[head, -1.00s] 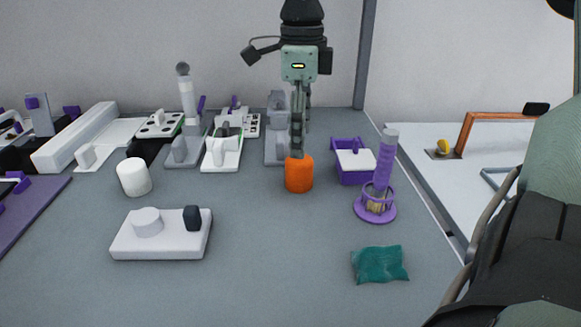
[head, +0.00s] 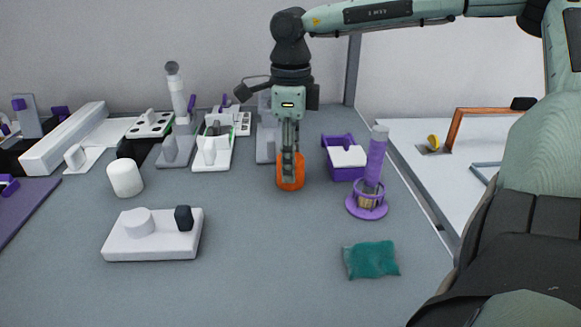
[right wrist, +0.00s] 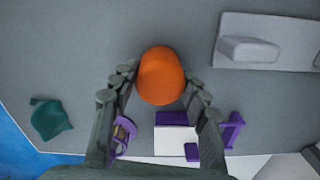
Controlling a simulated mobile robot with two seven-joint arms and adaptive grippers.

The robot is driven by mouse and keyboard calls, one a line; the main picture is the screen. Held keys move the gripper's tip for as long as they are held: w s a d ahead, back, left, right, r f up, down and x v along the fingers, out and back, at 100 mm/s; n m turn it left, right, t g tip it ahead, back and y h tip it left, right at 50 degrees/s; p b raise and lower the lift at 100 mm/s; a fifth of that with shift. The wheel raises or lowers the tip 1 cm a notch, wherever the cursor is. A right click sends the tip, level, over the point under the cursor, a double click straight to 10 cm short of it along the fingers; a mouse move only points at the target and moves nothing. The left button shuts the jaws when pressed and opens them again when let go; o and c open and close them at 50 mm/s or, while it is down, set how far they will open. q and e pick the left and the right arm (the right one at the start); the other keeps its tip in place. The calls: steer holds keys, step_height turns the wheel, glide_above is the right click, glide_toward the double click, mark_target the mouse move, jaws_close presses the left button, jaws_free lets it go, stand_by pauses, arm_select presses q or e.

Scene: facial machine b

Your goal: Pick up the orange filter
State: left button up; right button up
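The orange filter (head: 297,172) is a short upright cylinder standing on the grey table. My right gripper (head: 289,180) points straight down over it, and its fingers cover the middle of the filter in the head view. In the right wrist view, the orange filter (right wrist: 161,75) lies between the two spread fingertips, one on each side. The gripper looks open, with narrow gaps beside the filter. I cannot tell whether either finger touches it. My left gripper is not in view.
A purple stand (head: 367,205) and a purple box (head: 343,157) stand just right of the filter. A teal packet (head: 371,260) lies at front right. A white device (head: 153,235) and a white cylinder (head: 125,178) are at left. Several fixtures line the back.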

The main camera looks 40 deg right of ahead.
steer(key=c, duration=0.4)
steer(key=shift+c, duration=0.2)
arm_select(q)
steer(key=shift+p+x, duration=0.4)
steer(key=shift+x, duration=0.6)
arm_select(e)
step_height(320, 180, up, 18)
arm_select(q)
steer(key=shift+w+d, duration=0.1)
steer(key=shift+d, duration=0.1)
